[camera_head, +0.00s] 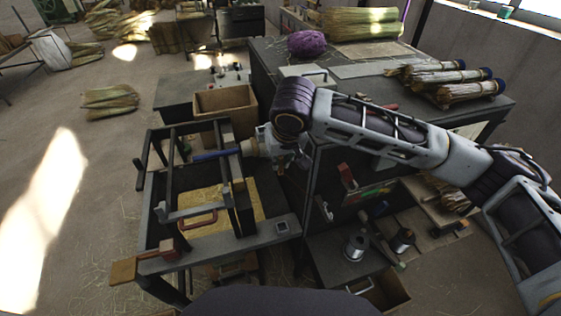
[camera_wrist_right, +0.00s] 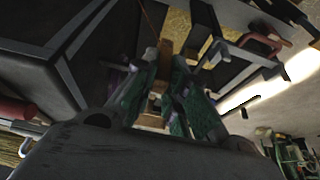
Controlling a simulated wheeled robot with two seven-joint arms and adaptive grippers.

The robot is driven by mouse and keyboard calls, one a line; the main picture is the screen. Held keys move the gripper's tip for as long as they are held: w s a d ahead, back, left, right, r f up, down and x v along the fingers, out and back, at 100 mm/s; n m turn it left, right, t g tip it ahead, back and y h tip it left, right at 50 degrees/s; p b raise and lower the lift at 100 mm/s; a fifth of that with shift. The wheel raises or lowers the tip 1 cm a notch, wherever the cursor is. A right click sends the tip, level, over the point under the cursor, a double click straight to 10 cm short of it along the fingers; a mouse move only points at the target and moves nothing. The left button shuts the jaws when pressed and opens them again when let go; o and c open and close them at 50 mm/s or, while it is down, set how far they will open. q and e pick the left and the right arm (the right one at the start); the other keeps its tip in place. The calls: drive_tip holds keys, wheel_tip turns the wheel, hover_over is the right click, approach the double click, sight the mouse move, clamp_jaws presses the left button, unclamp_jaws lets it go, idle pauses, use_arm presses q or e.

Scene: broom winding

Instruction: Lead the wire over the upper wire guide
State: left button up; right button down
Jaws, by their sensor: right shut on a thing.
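My right gripper (camera_head: 250,148) reaches in from the right over the dark winding frame (camera_head: 168,180). In the right wrist view its green-padded fingers (camera_wrist_right: 165,85) are close together. A thin reddish wire (camera_wrist_right: 151,22) runs from between the fingertips toward the top of the picture. A blue rod (camera_head: 215,154) lies left of the gripper in the head view. I cannot clearly pick out the upper wire guide among the frame's dark bars. My left gripper is not in view.
A cardboard box (camera_head: 225,103) stands behind the frame. A dark workbench (camera_head: 270,60) carries bundled brooms (camera_head: 470,91) and a purple coil (camera_head: 306,44). Metal spools (camera_head: 355,247) stand on a lower surface at the front. Open floor lies to the left.

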drive_tip(key=shift+w+a+r+p, duration=0.15)
drive_tip(key=shift+r+p, duration=0.3)
drive_tip(key=shift+r, duration=0.9)
drive_tip(key=shift+w+a+r+p, duration=0.1)
drive_tip(key=shift+r+p, duration=0.35)
drive_tip(key=shift+r, duration=0.85)
drive_tip(key=shift+w+a+r+p, duration=0.15)
drive_tip(key=shift+r+p, duration=0.3)
drive_tip(key=shift+r, duration=0.9)
drive_tip(key=shift+w+a, duration=3.25)
drive_tip(key=shift+w, duration=2.6)
wheel_tip(320, 180, down, 8)
drive_tip(key=b, duration=0.1)
drive_tip(key=shift+f+b, duration=0.15)
drive_tip(key=shift+b, duration=0.2)
